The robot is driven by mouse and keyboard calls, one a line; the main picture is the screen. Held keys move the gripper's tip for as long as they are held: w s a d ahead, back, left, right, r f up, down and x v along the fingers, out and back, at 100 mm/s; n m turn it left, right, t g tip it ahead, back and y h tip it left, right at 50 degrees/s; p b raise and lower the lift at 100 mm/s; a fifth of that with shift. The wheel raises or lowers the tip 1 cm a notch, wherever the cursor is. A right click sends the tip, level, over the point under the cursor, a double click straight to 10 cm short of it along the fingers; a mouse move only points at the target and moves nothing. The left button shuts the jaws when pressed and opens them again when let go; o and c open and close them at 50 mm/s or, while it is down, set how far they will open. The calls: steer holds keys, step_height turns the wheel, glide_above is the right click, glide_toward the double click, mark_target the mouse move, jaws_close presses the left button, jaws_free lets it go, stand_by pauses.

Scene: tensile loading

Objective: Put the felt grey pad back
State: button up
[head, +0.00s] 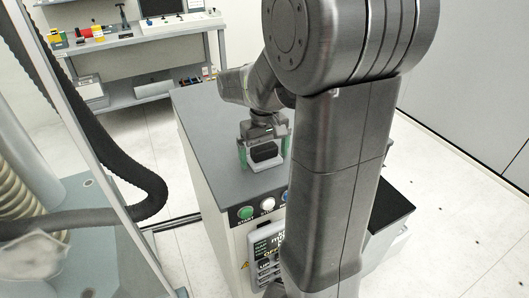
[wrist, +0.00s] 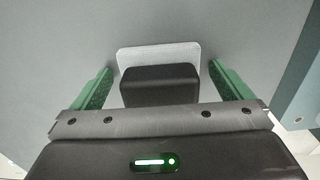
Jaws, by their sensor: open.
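The felt grey pad (wrist: 160,52) shows in the wrist view as a light grey, rounded slab with a black block (wrist: 160,85) on top. In the head view the black block (head: 264,152) sits low between the fingers, over the grey cabinet top (head: 205,115). My gripper (wrist: 161,72) is open, with one green finger on each side of the pad and block. A gap shows between each finger and the block. In the head view my gripper (head: 264,158) points down, close to the cabinet top. The near part of the pad is hidden by the block.
The cabinet's front edge carries a green START button (head: 245,212), a white button (head: 267,204) and a control panel (head: 268,252). A bench (head: 135,40) with tools stands at the back left. A black hose (head: 125,180) hangs at left. The cabinet top around the pad is clear.

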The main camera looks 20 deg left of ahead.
mark_target(265, 147)
step_height(265, 147, up, 12)
steer(key=shift+r, duration=0.2)
steer(key=shift+f, duration=0.15)
stand_by(0.4)
steer(key=shift+f, duration=4.15)
steer(key=shift+f, duration=0.1)
